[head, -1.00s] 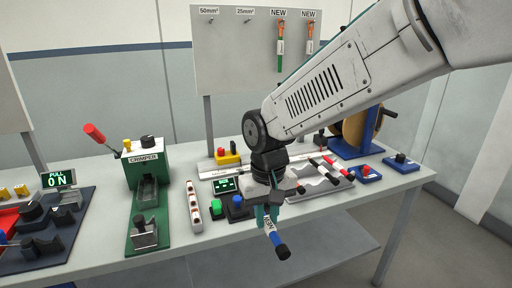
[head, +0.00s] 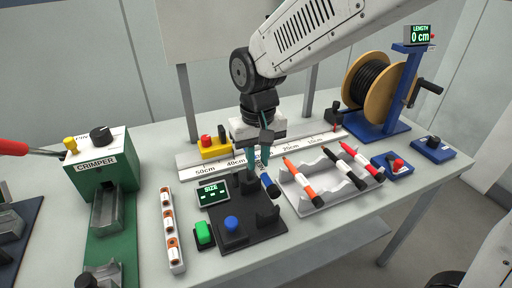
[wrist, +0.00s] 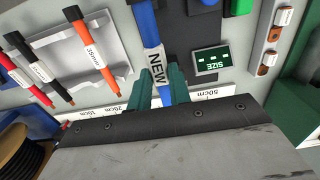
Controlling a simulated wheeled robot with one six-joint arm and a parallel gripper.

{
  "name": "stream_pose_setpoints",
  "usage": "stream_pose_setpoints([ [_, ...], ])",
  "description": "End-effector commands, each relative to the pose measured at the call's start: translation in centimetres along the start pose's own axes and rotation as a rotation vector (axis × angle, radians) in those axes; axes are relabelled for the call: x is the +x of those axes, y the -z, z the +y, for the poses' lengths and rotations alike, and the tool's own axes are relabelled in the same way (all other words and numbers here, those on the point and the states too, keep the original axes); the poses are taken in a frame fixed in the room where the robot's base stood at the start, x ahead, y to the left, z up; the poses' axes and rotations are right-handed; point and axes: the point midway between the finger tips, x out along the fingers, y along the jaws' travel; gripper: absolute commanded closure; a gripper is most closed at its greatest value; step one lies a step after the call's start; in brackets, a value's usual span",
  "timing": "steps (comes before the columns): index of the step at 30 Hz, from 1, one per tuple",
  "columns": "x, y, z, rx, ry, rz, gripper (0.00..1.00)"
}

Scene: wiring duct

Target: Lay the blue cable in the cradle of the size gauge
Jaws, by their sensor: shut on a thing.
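My gripper (head: 258,158) is shut on the blue cable (head: 270,187), which has a black end and a white NEW label. In the wrist view the blue cable (wrist: 143,22) runs up the picture from between the teal fingers of my gripper (wrist: 165,88). The size gauge (head: 262,236) is a dark plate with upright cradle posts, a blue button and a green SIZE display (head: 212,193). The cable is at the gauge's back right, near the rear post. In the wrist view it lies along the edge of the gauge (wrist: 180,32). Its height above the cradle is unclear.
A grey tray (head: 311,203) with several orange, black and red cables stands right of the gauge. A marked ruler (head: 225,166) lies behind. A white strip of connectors (head: 168,225) and the green crimper (head: 98,165) are on the left. A cable reel (head: 372,90) stands at the back right.

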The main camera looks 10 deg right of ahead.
Motion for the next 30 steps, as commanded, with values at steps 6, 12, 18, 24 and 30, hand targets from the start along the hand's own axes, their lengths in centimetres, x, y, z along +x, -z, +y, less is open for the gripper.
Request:
stream_pose_setpoints([
  [6,0.0,0.0,-0.1,-0.002,0.000,0.000,1.00],
  [12,0.1,-0.4,-0.1,-0.001,0.000,0.000,1.00],
  [18,1.9,-0.4,0.0,0.000,-0.001,-0.003,1.00],
  [24,3.9,-0.3,0.0,0.000,-0.001,-0.002,1.00],
  [30,5.9,-0.4,0.0,0.000,-0.001,-0.003,1.00],
])
